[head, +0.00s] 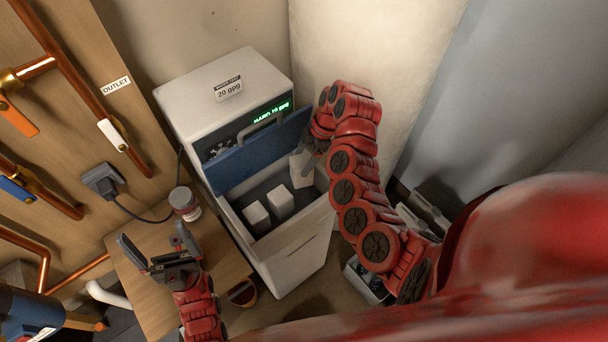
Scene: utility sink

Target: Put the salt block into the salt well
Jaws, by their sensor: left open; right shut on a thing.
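The white water softener cabinet stands against the wall with its blue lid (250,158) tilted up. Below the lid is the open salt well (319,213), with two white salt blocks (256,216) (280,201) standing on its dark floor. My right gripper (311,152) reaches over the well's right back corner and is shut on another white salt block (300,168). The red arm partly hides this gripper and block. I cannot tell whether the held block touches the well. My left gripper (160,243) is open and empty, left of the cabinet above the wooden table.
A jar (185,203) stands on the wooden table (152,296) beside the cabinet. A black plug and cord (103,180) and copper pipes (88,84) line the wooden board at left. A grey container (366,284) sits on the floor below my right arm.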

